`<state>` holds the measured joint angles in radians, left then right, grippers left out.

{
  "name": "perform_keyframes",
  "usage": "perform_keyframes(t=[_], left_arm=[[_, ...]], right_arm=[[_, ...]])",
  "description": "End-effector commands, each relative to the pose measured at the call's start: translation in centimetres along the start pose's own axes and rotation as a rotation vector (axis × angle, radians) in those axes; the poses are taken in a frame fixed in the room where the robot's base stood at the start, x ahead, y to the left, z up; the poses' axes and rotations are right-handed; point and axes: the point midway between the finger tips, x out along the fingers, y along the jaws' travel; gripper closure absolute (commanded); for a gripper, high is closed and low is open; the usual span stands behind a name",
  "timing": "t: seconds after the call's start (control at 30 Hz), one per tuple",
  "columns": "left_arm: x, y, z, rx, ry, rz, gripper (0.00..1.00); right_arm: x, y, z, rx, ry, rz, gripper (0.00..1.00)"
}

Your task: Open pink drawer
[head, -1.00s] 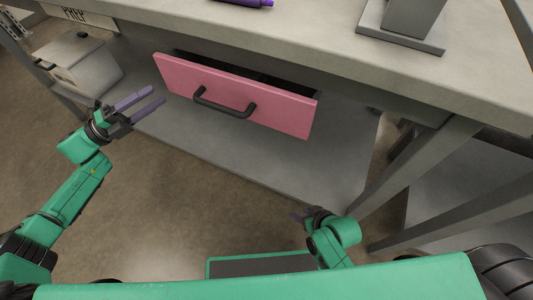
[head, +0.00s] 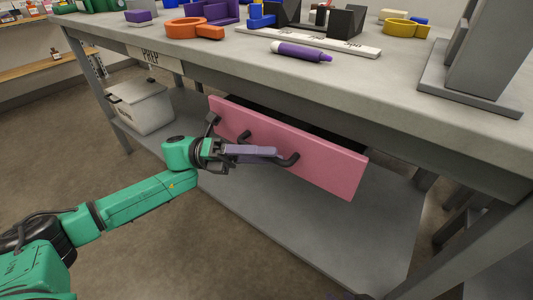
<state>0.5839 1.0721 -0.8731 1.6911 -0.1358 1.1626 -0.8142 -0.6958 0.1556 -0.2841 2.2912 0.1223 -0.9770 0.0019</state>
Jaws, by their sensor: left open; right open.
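The pink drawer (head: 325,163) sits under the workbench top, partly out, with a dark gap behind its upper edge. Its dark bar handle (head: 289,161) is on the front face, and its middle is hidden behind my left gripper's fingers. My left gripper (head: 262,153) has purple fingers and is open, right in front of the handle. I cannot tell whether it touches the handle or whether the bar lies between the fingers. Only small purple tips of my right gripper (head: 345,296) show at the bottom edge, low and well away from the drawer.
The workbench (head: 395,95) carries a purple marker (head: 301,51), an orange ring-shaped part (head: 192,29), a yellow one (head: 398,28) and a grey stand (head: 480,70). A lidded grey bin (head: 143,106) stands on the lower shelf (head: 290,215) at left. A bench leg (head: 455,270) slants at right.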

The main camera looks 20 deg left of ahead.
Motion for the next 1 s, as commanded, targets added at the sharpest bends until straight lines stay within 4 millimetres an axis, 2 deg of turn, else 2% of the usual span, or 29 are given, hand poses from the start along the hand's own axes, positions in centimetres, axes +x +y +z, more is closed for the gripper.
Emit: perform_keyframes(t=[0.23,0.3,0.37,1.0], left_arm=[[0.18,0.03,0.0,0.0,0.0,0.001,0.53],[0.17,0.03,0.0,0.0,0.0,0.0,0.8],[0.16,0.03,0.01,0.0,0.0,0.0,1.0],[0.12,0.04,0.0,0.0,0.0,0.001,1.0]], right_arm=[[-0.01,0.04,0.0,0.0,-0.001,0.001,0.5],[-0.01,0.04,0.0,0.0,-0.001,0.001,0.5],[-0.01,0.04,0.0,0.0,0.0,0.001,0.5],[0.01,0.02,-0.05,0.0,0.002,0.0,0.5]])
